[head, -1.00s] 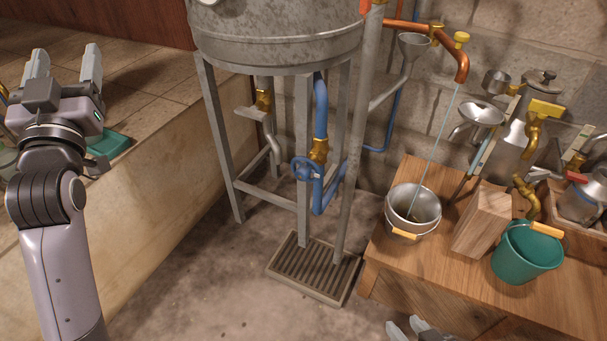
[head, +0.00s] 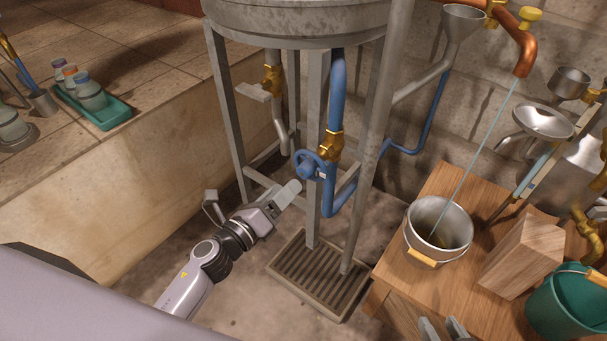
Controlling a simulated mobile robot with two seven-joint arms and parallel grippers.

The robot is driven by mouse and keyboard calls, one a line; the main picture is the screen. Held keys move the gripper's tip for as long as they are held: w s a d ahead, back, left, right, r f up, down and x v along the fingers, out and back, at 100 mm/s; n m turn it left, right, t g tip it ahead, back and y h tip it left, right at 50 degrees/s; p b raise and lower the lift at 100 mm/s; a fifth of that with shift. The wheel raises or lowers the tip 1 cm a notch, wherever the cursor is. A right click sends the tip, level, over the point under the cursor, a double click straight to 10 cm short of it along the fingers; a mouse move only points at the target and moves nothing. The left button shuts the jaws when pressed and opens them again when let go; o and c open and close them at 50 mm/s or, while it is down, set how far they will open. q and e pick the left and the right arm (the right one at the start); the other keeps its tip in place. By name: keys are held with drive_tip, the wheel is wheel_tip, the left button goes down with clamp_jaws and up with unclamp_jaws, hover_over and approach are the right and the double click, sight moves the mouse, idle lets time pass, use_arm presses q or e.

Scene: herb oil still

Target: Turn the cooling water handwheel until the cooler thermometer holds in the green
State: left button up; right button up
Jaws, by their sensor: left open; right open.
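The blue handwheel (head: 307,166) sits on the blue water pipe (head: 337,90), below a brass fitting (head: 330,146), under the grey metal tank (head: 300,22). My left gripper (head: 288,192) is just below and left of the handwheel, with its fingers pointing up and right towards it. It is open, though its fingers overlap in this view. I cannot tell whether a fingertip touches the wheel. My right gripper (head: 442,328) is open at the bottom edge, in front of the wooden bench, mostly cut off. I see no thermometer dial or green band.
The tank's legs stand close around the handwheel. A floor grate (head: 318,283) lies below. Liquid runs from a copper spout (head: 525,52) into a metal bucket (head: 408,238) on the bench (head: 395,282). A wooden block (head: 522,258) and a green bucket (head: 570,306) stand right of it.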

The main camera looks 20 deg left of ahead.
sight(301, 173)
use_arm(q)
drive_tip(key=shift+x, duration=2.95)
drive_tip(key=c, duration=1.1)
